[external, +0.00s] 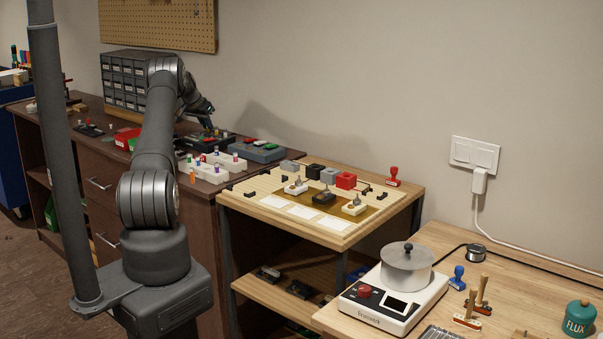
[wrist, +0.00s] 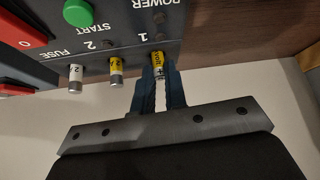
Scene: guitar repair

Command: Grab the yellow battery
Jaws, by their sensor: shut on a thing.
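In the wrist view a yellow battery (wrist: 158,62) with black markings stands at the panel position marked 1. My gripper (wrist: 158,84) is shut on this battery, with one blue finger on each side of it. A second yellow battery (wrist: 116,68) is at position 2, to the left and apart from the fingers. In the external view my gripper (external: 207,122) is at the far dark bench by the grey box; the battery is too small to make out there.
White racks with small coloured items (external: 205,172) and a grey-blue box (external: 258,150) stand near my gripper.

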